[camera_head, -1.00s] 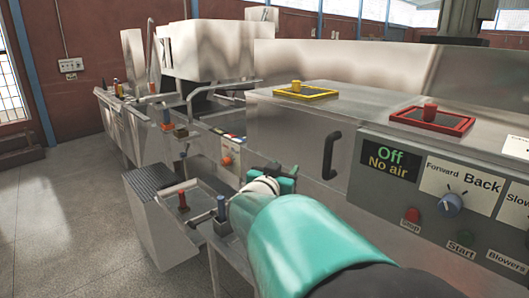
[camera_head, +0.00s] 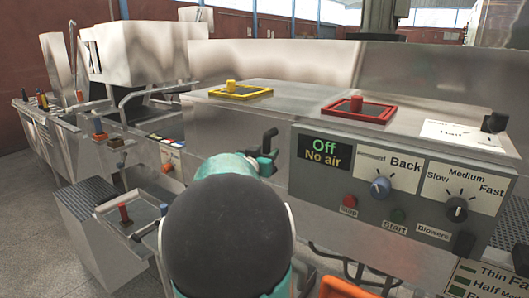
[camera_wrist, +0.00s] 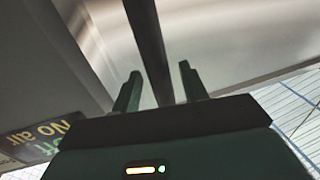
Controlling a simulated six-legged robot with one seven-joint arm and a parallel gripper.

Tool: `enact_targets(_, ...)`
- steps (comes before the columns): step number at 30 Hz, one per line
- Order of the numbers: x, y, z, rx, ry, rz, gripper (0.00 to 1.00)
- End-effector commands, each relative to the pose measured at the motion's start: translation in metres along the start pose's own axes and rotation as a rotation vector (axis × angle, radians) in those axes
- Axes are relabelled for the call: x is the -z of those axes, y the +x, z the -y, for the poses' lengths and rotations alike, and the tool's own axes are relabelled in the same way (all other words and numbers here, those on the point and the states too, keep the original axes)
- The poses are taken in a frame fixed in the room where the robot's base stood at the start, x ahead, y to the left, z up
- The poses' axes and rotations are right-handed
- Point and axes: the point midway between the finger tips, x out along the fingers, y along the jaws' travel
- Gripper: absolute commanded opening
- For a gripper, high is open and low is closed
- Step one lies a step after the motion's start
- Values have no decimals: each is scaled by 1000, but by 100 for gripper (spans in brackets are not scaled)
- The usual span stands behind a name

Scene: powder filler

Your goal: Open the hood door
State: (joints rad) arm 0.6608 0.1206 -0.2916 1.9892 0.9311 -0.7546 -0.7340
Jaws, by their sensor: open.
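The hood door appears to be the plain metal front panel (camera_head: 222,128) left of the control panel, and it looks closed. Its black handle (camera_head: 269,138) stands near the panel's right side, with its lower part hidden by my gripper and arm. In the wrist view the handle (camera_wrist: 147,38) is a dark bar running between the two fingers of my gripper (camera_wrist: 160,72). The fingers are open, one on each side of the bar, with gaps visible. In the head view my gripper (camera_head: 262,160) is at the handle, mostly hidden behind my teal and black arm.
The control panel (camera_head: 330,183), reading "Off / No air", is close to the right of the handle, with knobs and buttons. Yellow-framed (camera_head: 240,91) and red-framed (camera_head: 360,109) plates lie on top. A side tray (camera_head: 135,215) stands at lower left.

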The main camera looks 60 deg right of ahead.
Motion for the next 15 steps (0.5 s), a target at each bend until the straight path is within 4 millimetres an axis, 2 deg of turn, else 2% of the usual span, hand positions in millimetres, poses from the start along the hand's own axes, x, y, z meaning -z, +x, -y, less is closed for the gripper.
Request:
enact_targets(4,0,11,0,0,0,1,43)
enact_targets(12,0,12,0,1,1,0,43)
enact_targets(15,0,12,0,1,1,0,24)
